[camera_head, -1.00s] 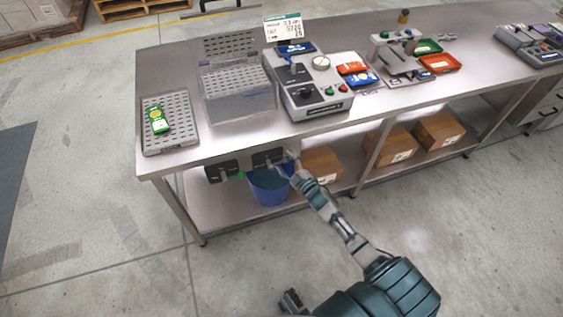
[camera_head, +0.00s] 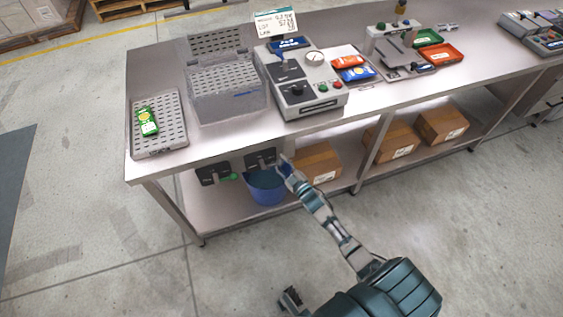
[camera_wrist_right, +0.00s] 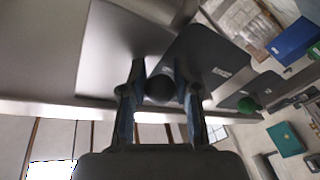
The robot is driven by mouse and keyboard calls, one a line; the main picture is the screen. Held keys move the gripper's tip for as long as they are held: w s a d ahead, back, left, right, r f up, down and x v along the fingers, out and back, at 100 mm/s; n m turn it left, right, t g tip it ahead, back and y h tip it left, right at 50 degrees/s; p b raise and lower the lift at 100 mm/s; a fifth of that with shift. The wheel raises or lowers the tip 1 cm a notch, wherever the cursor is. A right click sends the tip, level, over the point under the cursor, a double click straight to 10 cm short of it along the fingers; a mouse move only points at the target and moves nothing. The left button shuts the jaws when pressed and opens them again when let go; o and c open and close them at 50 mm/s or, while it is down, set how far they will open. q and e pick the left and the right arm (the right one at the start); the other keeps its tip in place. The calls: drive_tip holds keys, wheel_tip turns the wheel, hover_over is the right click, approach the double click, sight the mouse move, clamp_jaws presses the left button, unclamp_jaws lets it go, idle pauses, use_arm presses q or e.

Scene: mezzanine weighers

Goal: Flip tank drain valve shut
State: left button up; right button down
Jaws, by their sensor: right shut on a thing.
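The tank (camera_head: 228,100) is a grey box with a raised perforated lid, on the steel bench. Two dark plates hang under the bench's front edge: one (camera_head: 213,173) with a green knob (camera_head: 233,177), the other (camera_head: 261,158) to its right. My right gripper (camera_head: 285,163) is at the right plate's right side. In the right wrist view its fingers (camera_wrist_right: 160,100) are shut on a dark round knob (camera_wrist_right: 159,88) in front of a labelled plate (camera_wrist_right: 205,62). Which way any lever points is hidden. A dark part at the bottom of the head view may be my left gripper (camera_head: 291,299).
A blue bucket (camera_head: 267,188) stands on the lower shelf under the plates, close to my right gripper. Cardboard boxes (camera_head: 318,160) sit to its right. A perforated tray (camera_head: 172,138) with a green packet (camera_head: 147,122) and a weighing machine (camera_head: 305,85) are on the bench.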

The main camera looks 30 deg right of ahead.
drive_tip(key=shift+a+r, duration=0.1)
drive_tip(key=shift+a, duration=0.1)
drive_tip(key=shift+a+r, duration=0.1)
drive_tip(key=shift+a, duration=0.45)
drive_tip(key=c, duration=0.6)
unclamp_jaws()
drive_tip(key=shift+d, duration=0.1)
drive_tip(key=shift+c, duration=0.2)
use_arm(q)
drive_tip(key=shift+a, duration=0.7)
drive_tip(key=shift+a+f, duration=0.1)
use_arm(e)
drive_tip(key=s+f, duration=0.1)
drive_tip(key=s, duration=1.1)
drive_tip(key=shift+d, duration=0.15)
drive_tip(key=shift+w+d+f, duration=0.1)
